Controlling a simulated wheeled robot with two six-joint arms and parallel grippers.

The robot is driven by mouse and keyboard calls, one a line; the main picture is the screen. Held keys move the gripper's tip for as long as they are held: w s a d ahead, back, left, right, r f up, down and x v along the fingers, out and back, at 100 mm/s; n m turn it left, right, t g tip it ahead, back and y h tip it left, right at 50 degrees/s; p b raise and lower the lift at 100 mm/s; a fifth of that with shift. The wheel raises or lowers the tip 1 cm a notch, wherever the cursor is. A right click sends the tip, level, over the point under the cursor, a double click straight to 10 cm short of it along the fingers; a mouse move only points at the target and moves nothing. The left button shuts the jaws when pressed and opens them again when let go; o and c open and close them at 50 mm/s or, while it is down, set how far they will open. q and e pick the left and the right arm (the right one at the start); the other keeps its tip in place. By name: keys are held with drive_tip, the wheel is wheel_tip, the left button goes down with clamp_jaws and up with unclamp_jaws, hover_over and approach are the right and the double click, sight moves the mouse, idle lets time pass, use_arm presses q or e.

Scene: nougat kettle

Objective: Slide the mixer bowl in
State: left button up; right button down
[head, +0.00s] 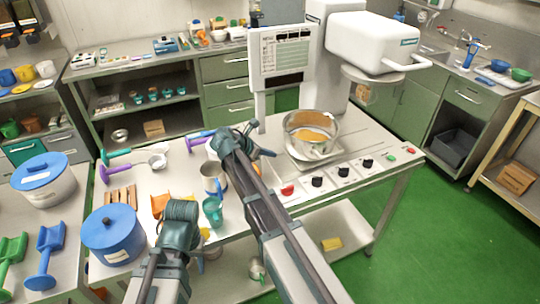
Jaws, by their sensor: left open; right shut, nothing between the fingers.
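The mixer bowl (312,121) is a round steel bowl with an orange-brown mass inside. It sits on a low metal carriage (318,154) on the steel table, below and in front of the white mixer's head (372,42). My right gripper (248,134) is shut and empty, to the left of the bowl and apart from it. My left gripper (181,210) is open, lower left over the table's near part, far from the bowl. Its fingers are hard to make out.
Several knobs line the table's front, including a red one (287,189). A steel jug (212,181) and teal cup (213,212) stand between my arms. A blue-lidded tub (112,236) stands at left. A white panel (283,56) rises behind the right gripper.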

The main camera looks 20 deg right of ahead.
sight(294, 152)
drive_tip(key=b+x, duration=0.3)
drive_tip(key=x, duration=0.4)
drive_tip(key=shift+f+b, duration=0.25)
drive_tip(key=shift+b, duration=0.15)
drive_tip(key=d, duration=0.1)
drive_tip(key=w+d+r+p, duration=0.1)
drive_tip(key=d, duration=0.1)
drive_tip(key=shift+w+d+r+p, duration=0.15)
drive_tip(key=shift+r+p, duration=0.1)
drive_tip(key=shift+p, duration=0.05)
use_arm(q)
wheel_tip(294, 152, down, 3)
drive_tip(key=shift+f, duration=0.15)
use_arm(e)
drive_tip(key=shift+d, duration=0.15)
use_arm(q)
drive_tip(key=shift+a, duration=0.1)
use_arm(e)
drive_tip(key=w+d, duration=0.2)
drive_tip(key=d, duration=2.4)
drive_tip(key=shift+d, duration=0.25)
drive_tip(key=shift+r, duration=0.1)
